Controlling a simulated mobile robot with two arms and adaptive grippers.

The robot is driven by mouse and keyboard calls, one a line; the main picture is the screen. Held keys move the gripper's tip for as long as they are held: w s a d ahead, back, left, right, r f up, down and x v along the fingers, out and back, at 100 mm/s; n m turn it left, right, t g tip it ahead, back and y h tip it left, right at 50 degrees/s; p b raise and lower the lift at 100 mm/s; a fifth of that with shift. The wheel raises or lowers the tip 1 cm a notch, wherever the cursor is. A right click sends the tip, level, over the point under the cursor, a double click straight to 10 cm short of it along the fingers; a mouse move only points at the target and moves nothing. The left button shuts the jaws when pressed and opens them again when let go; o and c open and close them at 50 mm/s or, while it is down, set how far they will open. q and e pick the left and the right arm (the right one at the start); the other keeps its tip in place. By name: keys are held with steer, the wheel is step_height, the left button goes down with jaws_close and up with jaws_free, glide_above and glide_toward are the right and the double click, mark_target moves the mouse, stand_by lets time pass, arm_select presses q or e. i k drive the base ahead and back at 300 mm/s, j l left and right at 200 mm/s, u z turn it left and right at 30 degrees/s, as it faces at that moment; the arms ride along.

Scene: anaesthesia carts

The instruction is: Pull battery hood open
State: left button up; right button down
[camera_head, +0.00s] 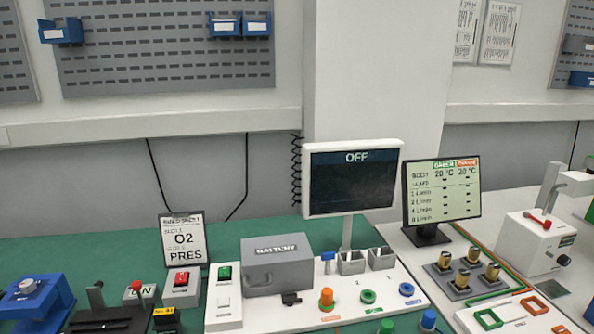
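The battery hood (278,272) is a grey box marked "BATTERY" on the white panel (345,300). It looks closed, and its inside is hidden. A grey bar, perhaps a handle, runs along its front. A small black part (291,299) sits at the panel in front of the hood. A screen (352,180) reading "OFF" stands behind the panel on a post. Neither of my grippers is in view, and nothing touches the hood.
Left of the hood stand a green and white switch box (224,296) and a red-button box (182,287). An orange knob (326,299) and grey holders (351,264) stand to its right. The green table (90,252) is clear at the back left.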

mark_target(283, 265)
steer(key=k+l+z, duration=0.55)
steer(key=z, duration=0.15)
steer(key=k, duration=0.05)
